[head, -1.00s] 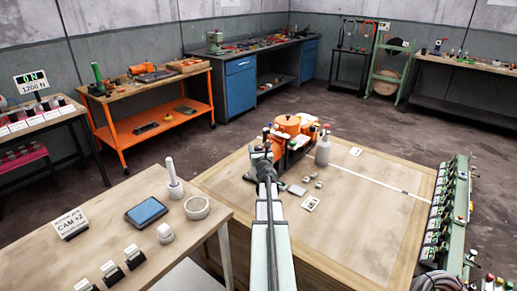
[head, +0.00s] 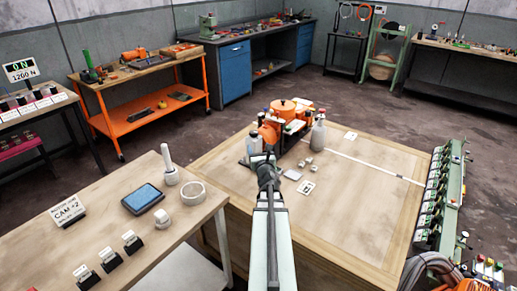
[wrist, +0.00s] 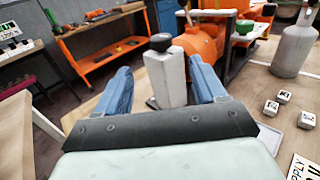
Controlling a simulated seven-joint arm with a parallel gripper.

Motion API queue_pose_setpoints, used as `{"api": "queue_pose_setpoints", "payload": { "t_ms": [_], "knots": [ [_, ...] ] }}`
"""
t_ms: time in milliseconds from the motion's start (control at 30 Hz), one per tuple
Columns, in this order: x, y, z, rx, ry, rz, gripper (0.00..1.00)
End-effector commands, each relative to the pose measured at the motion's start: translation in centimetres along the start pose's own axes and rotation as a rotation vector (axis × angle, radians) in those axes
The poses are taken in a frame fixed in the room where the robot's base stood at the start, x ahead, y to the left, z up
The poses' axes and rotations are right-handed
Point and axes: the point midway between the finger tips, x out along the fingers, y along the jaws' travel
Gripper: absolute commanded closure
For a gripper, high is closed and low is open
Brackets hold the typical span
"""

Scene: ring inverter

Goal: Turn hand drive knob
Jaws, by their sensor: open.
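My gripper (head: 266,172) is at the left end of the orange machine (head: 288,118) on the wooden table. In the wrist view its two blue fingers (wrist: 164,88) are spread apart. A pale upright block with a dark round cap (wrist: 168,72) stands between and slightly beyond them, with visible gaps on both sides. It also shows in the head view as a pale post (head: 254,145) just past the gripper. I cannot tell for certain whether the dark cap is the hand drive knob. The post's base is partly hidden by the gripper.
A grey bottle (head: 318,135) stands right of the machine. Small pale cubes (head: 307,162) and a printed card (head: 306,187) lie nearby. A side bench (head: 115,215) holds a blue pad (head: 143,199) and a ring (head: 192,193). The right half of the table (head: 375,205) is mostly clear.

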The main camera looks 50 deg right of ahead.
Motion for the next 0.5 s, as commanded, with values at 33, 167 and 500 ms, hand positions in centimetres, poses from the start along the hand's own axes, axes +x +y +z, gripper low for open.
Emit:
{"api": "queue_pose_setpoints", "payload": {
  "t_ms": [33, 167, 500],
  "knots": [
    [0.0, 0.0, 0.0, 0.0, 0.0, 0.0, 0.3],
    [0.1, -0.1, 0.1, -0.012, -0.003, 0.002, 0.3],
    [3.3, -1.5, 1.8, -0.55, -0.132, 0.091, 0.3]
  ]
}}
